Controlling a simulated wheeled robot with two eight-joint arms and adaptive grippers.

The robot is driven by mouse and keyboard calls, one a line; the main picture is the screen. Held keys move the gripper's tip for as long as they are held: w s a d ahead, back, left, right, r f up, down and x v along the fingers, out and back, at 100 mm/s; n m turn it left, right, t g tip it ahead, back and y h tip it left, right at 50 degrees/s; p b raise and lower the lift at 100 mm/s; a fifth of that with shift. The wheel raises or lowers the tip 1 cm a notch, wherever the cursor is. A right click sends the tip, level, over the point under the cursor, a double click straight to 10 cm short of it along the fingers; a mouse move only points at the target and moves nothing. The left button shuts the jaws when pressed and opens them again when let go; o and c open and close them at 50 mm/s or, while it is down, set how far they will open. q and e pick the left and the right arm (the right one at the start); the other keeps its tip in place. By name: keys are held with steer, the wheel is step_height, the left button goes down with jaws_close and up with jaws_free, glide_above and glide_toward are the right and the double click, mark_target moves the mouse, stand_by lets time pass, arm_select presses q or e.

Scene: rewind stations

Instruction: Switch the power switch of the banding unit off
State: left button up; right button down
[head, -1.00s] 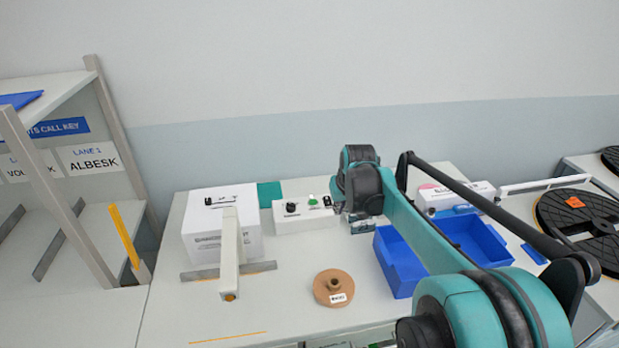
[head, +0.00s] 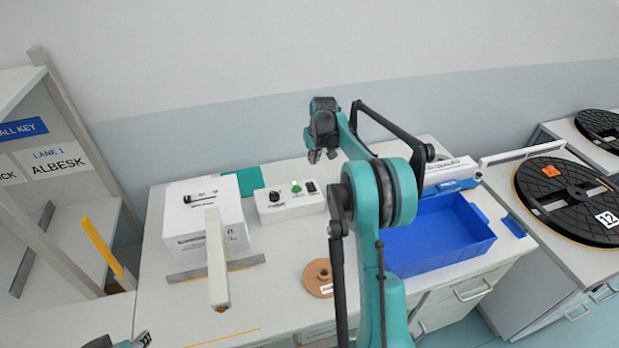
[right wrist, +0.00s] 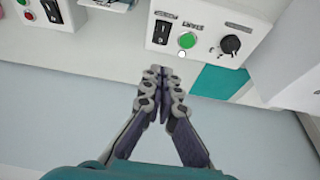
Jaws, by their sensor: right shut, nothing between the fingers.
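A white control box (head: 285,212) stands beside a white cabinet with an arm (head: 205,225); I cannot read which is labelled the banding unit. The box has a black knob (head: 274,196), a green button (head: 296,187) and a black rocker switch (head: 310,186). In the right wrist view the rocker switch (right wrist: 162,30) shows near the green button (right wrist: 187,40); its position is unclear. My right gripper (head: 315,157) is shut and empty above and behind the box, apart from the switch. Its fingertips (right wrist: 158,72) show close to the box in the picture. My left gripper (head: 138,342) barely shows at the bottom edge.
A blue bin (head: 440,235) stands right of my right arm. A brown roll (head: 318,275) lies in front of the box. Another white unit (head: 450,172) stands behind the bin. A shelf (head: 75,150) is at left, black reels (head: 570,195) at right.

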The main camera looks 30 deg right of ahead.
steer(key=b, duration=0.3)
glide_toward(310, 184)
steer(key=x, duration=0.5)
steer(key=shift+w+f, duration=0.1)
steer(key=shift+w, duration=0.2)
steer(key=shift+w+f, duration=0.1)
steer(key=shift+f, duration=0.55)
steer(key=shift+w+f+b, duration=0.15)
steer(key=shift+f+b, duration=0.2)
steer(key=shift+f, duration=0.05)
steer(key=shift+r, duration=0.1)
